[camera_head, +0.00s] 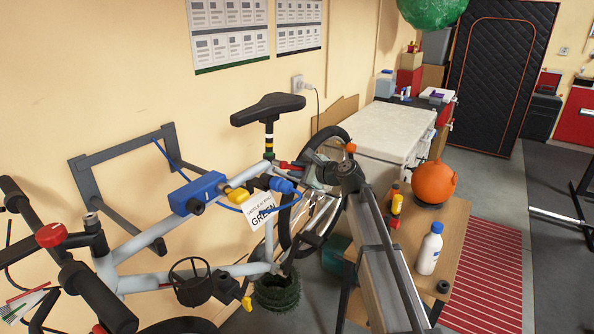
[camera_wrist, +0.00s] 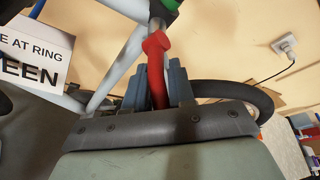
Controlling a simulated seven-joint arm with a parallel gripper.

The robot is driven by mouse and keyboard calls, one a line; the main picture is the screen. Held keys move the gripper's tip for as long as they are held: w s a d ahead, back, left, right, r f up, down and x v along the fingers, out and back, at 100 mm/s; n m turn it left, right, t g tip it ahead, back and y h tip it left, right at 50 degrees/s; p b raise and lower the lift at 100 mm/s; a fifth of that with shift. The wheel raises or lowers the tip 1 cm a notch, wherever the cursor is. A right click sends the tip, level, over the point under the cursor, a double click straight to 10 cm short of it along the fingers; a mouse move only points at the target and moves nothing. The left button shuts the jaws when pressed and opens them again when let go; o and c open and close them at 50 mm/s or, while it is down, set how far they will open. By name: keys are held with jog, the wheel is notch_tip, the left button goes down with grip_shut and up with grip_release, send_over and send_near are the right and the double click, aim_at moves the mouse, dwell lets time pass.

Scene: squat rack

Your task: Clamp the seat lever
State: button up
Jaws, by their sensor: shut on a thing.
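A bicycle with a black saddle (camera_head: 267,109) is held in a wall-side stand. Its seat post has coloured rings, with a green ring (camera_head: 268,155) low at the frame. The red seat lever (camera_head: 288,165) sticks out from the seat clamp to the right. It also shows in the wrist view (camera_wrist: 155,68), rising between my two blue-grey fingers. My gripper (camera_head: 303,170) is at the lever; in the wrist view my gripper (camera_wrist: 156,88) is shut on it. The lever's lower end is hidden behind the gripper body. A white tag (camera_head: 260,209) reads "GREEN" and "at ring".
A blue clamp (camera_head: 196,194) with a yellow handle grips the frame left of my gripper. The rear wheel (camera_head: 330,147) is close behind it. A wooden bench (camera_head: 452,248) with a white bottle (camera_head: 429,249) and orange ball-like object (camera_head: 433,183) stands right.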

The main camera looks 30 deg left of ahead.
grip_shut()
jog(key=shift+w+g, duration=0.2)
jog(key=shift+g, duration=0.1)
jog(key=n+g, duration=0.1)
jog(key=w+n+g, duration=0.1)
jog(key=shift+w+a+f+n+g+y, duration=0.1)
jog(key=shift+a+n+g+y, duration=0.2)
jog(key=shift+n+g+y, duration=0.1)
jog(key=shift+w+a+f+n+g+h, duration=0.1)
jog(key=shift+w+a+n+g+h, duration=0.55)
jog(key=shift+n+g, duration=1.35)
jog(key=shift+s+a+f+n+g+h, duration=0.1)
jog(key=shift+a+n+g+h, duration=0.3)
jog(key=shift+n+g+h, duration=1.1)
jog(key=shift+w+a+f+n+g+h, duration=0.1)
jog(key=shift+w+a+n+g+h, duration=0.35)
jog(key=shift+n+g, duration=1.95)
jog(key=shift+s+m+g, duration=0.2)
jog(key=shift+m+g, duration=0.1)
jog(key=shift+g, duration=0.5)
jog(key=o, duration=0.6)
grip_release()
